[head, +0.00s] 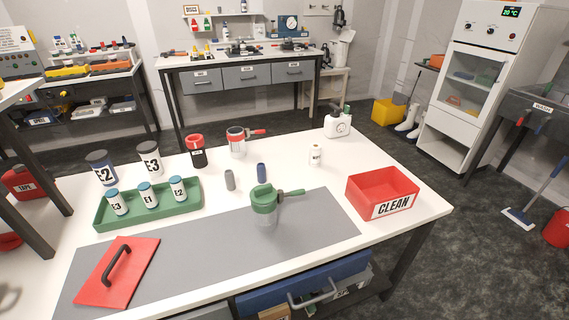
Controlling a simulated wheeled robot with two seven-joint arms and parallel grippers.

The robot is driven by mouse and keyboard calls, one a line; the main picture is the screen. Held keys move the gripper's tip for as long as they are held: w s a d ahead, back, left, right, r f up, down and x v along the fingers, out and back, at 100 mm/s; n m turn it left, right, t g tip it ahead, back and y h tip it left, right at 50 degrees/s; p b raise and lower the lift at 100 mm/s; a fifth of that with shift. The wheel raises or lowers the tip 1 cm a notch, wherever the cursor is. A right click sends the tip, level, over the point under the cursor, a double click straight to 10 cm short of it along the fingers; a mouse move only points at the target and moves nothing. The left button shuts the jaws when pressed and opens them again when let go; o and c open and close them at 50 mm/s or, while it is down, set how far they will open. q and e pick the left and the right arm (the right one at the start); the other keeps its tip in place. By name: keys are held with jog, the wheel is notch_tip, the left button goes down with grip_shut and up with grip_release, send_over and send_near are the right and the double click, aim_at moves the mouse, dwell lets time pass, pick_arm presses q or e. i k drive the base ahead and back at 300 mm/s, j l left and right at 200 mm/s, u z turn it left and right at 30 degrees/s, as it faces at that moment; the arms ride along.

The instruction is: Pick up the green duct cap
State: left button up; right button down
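The green duct cap (265,198) is a round green lid with a side handle pointing right. It sits on top of a short, greyish, see-through cylinder (266,222) on the grey mat (215,245), near the middle of the bench. Neither of my grippers shows in the head view, and nothing is touching the cap.
A red CLEAN bin (382,192) stands right of the cap. A green tray (148,204) with small jars and a red panel (117,272) with a black handle lie left. Grey (230,180) and blue (261,172) cylinders stand just behind. The mat's right part is clear.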

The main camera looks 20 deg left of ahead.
aim_at(265, 194)
jog(key=i+l+u, duration=0.2)
jog(key=l+u, duration=0.15)
jog(key=l, duration=0.15)
jog(key=i+l+u, duration=0.1)
jog(key=l+u, duration=0.25)
jog(key=l, duration=0.2)
jog(key=l+u, duration=0.35)
jog(key=l, duration=0.2)
jog(key=i, duration=0.05)
